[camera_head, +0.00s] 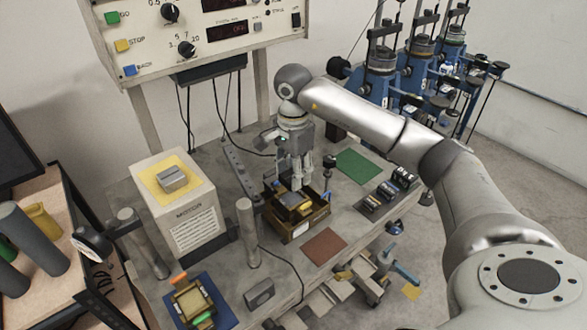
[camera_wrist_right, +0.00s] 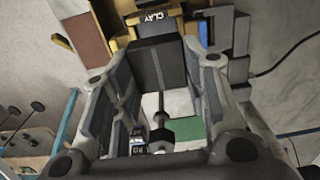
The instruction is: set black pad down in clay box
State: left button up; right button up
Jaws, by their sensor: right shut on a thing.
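My right gripper (camera_head: 300,182) points down over the bench, just above the back of the yellow-brown clay box (camera_head: 316,222). In the wrist view its two fingers (camera_wrist_right: 158,85) are shut on the black pad (camera_wrist_right: 157,62), a dark block between them. The box's CLAY label (camera_wrist_right: 152,17) shows right beyond the pad. In the head view the fingers hide the pad, and I cannot tell whether it touches the box. A yellowish piece and a grey piece show inside the box. My left gripper is not in view.
A brown mat (camera_head: 324,245) lies in front of the box and a green mat (camera_head: 356,166) behind it to the right. A rack of dark parts (camera_head: 388,190) stands at right. A MOTOR housing (camera_head: 183,212) and a grey post (camera_head: 247,232) stand at left.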

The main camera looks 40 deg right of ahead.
aim_at(293, 198)
jog(key=shift+f+b, duration=0.6)
jog(key=shift+f, duration=0.5)
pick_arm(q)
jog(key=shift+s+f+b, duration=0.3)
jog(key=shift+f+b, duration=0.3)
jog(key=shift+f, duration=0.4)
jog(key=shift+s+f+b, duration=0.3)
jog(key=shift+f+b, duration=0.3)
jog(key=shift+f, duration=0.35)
pick_arm(e)
jog(key=shift+f, duration=1.65)
jog(key=o, duration=1.4)
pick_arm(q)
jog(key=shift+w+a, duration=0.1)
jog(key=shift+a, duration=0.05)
pick_arm(e)
notch_tip(293, 198, up, 12)
